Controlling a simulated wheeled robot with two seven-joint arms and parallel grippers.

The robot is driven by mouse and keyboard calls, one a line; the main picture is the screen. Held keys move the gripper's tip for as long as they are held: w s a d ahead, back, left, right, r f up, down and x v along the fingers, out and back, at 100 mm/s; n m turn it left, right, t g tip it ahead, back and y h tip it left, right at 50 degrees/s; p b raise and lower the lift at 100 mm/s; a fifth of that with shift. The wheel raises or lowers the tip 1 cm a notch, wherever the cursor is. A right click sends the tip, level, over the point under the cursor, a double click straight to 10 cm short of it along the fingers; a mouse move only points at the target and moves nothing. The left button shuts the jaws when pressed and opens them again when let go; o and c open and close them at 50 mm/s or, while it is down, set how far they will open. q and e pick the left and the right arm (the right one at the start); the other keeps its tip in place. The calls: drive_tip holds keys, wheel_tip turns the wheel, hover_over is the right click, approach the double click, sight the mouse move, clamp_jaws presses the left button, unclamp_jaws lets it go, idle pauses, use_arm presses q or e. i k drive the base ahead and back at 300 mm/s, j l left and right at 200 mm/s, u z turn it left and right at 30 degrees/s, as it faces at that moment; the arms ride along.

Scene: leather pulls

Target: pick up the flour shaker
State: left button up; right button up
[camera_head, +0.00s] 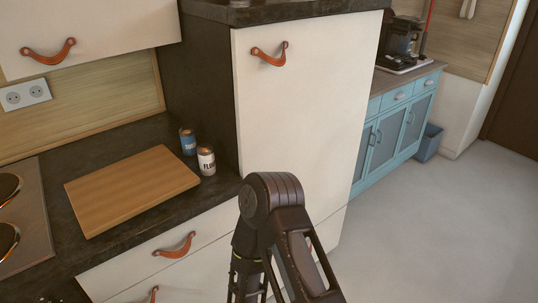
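The flour shaker (206,160) is a small white can with a brown top and dark lettering that starts "FLO". It stands upright on the dark counter (150,225), at the right end near the tall cabinet. A blue shaker (187,141) stands just behind it to the left. A dark jointed arm of mine rises in the lower middle, in front of the counter and to the right of the shaker. No fingertips of either gripper show in the view.
A wooden cutting board (130,188) lies left of the shakers, close to them. A stove (22,225) is at the far left. A tall white cabinet (300,110) stands right of the shakers. Open floor (440,220) lies to the right.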

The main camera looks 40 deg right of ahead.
sight(205, 150)
drive_tip(key=z, duration=0.9)
drive_tip(key=j+u, duration=0.1)
drive_tip(key=u, duration=0.2)
